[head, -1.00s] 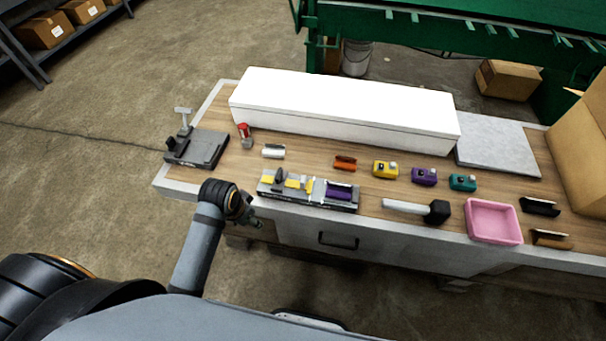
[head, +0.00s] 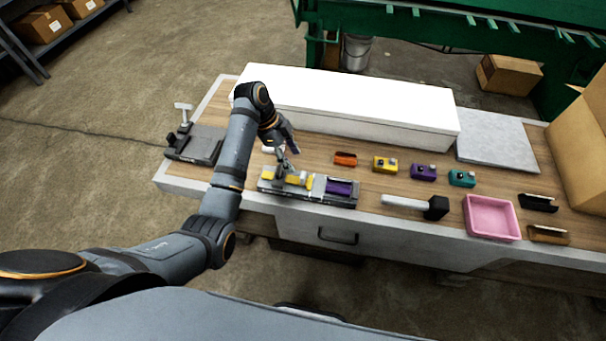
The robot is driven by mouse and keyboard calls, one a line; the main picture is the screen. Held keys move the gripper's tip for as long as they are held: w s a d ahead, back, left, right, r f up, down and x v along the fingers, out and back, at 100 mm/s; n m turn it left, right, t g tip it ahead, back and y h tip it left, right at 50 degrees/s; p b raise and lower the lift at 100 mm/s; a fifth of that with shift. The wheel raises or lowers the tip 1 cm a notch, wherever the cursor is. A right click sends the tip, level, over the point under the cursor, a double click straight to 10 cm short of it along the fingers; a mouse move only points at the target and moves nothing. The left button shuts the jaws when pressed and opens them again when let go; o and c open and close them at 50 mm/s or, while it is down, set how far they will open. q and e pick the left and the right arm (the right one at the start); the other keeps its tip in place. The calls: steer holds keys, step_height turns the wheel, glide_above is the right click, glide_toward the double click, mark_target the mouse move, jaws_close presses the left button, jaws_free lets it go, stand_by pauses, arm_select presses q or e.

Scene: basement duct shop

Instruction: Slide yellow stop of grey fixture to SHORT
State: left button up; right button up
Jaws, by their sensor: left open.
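The grey fixture (head: 316,197) lies near the bench's front edge in the head view. Its yellow stop (head: 299,180) sits left of the middle, with another yellow part at the fixture's left end. A purple piece (head: 339,188) lies in its right part. My left gripper (head: 285,160) is open, just above and behind the fixture's left half. I cannot tell whether it touches the fixture. The SHORT marking is too small to read. My right gripper is not in view.
A long white box (head: 360,112) stands behind the fixture. A black-headed mallet (head: 435,208) and a pink tray (head: 492,218) lie to the right. Orange, yellow (head: 384,164), purple and teal items stand behind them. A dark clamp base (head: 194,145) is at the left.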

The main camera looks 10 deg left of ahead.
mark_target(303, 175)
arm_select(q)
steer(key=p+x, duration=0.1)
steer(key=x, duration=0.8)
steer(key=shift+f+p, duration=0.3)
jaws_close()
steer(key=shift+d, duration=0.1)
